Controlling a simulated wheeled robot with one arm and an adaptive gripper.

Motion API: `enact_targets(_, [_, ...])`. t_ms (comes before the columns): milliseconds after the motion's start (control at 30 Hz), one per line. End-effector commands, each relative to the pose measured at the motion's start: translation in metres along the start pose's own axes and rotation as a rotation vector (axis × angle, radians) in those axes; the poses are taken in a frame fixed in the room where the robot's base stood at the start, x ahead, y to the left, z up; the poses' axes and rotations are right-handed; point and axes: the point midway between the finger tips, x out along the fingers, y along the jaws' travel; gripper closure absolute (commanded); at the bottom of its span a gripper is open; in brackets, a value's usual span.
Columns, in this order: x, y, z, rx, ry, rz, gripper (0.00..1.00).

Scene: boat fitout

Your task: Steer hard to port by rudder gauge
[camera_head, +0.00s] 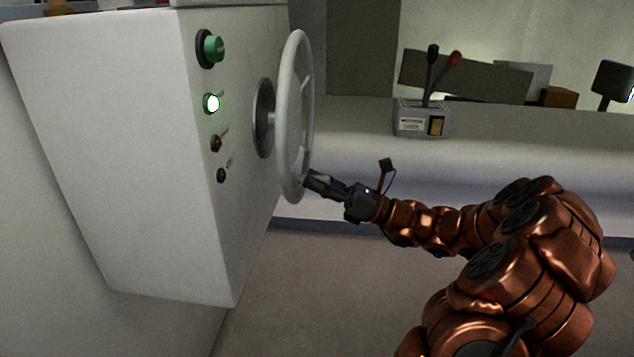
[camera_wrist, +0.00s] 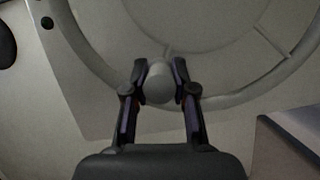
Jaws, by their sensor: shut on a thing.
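A pale grey steering wheel (camera_head: 292,112) stands on the side of a white console, seen nearly edge-on, with a round metal hub (camera_head: 263,118) behind it. My gripper (camera_head: 310,183) is at the lower rim of the wheel. In the wrist view my gripper (camera_wrist: 160,84) has its two fingers on either side of a rounded pale knob (camera_wrist: 158,86) at the wheel's rim and is shut on it. The wheel's rim (camera_wrist: 244,97) and spokes also show there. I cannot make out a rudder gauge in either view.
The white console (camera_head: 120,150) carries a green button (camera_head: 213,49), a lit green lamp (camera_head: 212,103) and two dark knobs (camera_head: 216,143). A throttle box (camera_head: 422,118) with a black and a red lever stands on the counter (camera_head: 540,130) behind. The floor (camera_head: 320,300) below is clear.

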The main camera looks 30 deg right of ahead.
Motion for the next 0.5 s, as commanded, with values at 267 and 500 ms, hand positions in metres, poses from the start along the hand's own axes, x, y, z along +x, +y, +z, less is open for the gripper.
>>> enact_targets(267, [-0.0001,-0.0006,0.0004,-0.001,-0.001,-0.001,1.0])
enact_targets(500, [0.0007,-0.0074,0.0018,-0.045,-0.001,0.017,1.0])
